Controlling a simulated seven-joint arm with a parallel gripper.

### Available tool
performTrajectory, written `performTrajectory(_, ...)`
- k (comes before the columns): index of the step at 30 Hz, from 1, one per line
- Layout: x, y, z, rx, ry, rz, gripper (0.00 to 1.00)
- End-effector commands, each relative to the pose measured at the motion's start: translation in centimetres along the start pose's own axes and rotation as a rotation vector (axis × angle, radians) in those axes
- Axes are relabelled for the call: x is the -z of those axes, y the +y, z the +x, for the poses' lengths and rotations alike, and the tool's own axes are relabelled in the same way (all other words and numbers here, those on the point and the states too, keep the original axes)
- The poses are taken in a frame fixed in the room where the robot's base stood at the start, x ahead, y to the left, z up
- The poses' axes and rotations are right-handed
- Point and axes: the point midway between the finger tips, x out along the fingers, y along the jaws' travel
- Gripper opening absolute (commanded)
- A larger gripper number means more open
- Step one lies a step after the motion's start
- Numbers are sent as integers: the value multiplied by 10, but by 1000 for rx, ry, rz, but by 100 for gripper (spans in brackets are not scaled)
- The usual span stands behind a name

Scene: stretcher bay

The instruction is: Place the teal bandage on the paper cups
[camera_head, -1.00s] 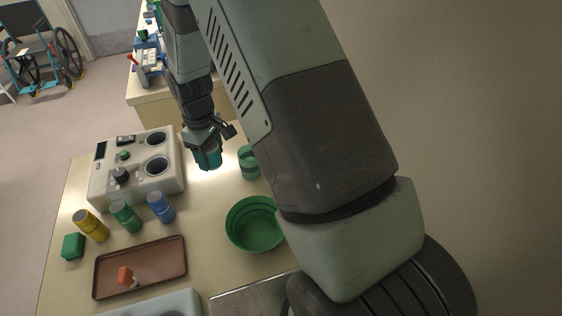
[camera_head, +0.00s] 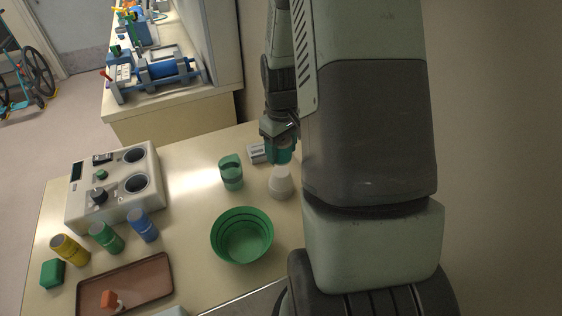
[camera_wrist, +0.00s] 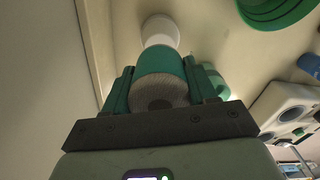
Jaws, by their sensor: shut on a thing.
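My gripper (camera_head: 281,143) is shut on the teal bandage (camera_wrist: 162,62), a roll with a pale grey wound end that shows between the two fingers in the wrist view. My fingers partly hide the bandage in the head view.
A green bowl (camera_head: 242,257) stands front left of the cups, and a green banded container (camera_head: 231,172) to their left. A small grey box (camera_head: 257,153) lies behind them. A control unit (camera_head: 113,212), several coloured cylinders and a brown tray (camera_head: 154,292) are farther left.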

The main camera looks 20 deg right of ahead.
Motion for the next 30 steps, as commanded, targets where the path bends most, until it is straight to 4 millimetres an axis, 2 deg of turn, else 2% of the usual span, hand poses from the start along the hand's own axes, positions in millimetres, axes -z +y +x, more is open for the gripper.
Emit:
performTrajectory(5,0,0,14,0,0,-1,26)
performTrajectory(12,0,0,45,0,-1,-2,26)
performTrajectory(23,1,0,49,-1,1,-2,26)
performTrajectory(24,1,0,49,-1,2,-2,59)
performTrajectory(28,1,0,49,-1,1,-2,79)
performTrajectory(30,1,0,49,-1,1,-2,82)
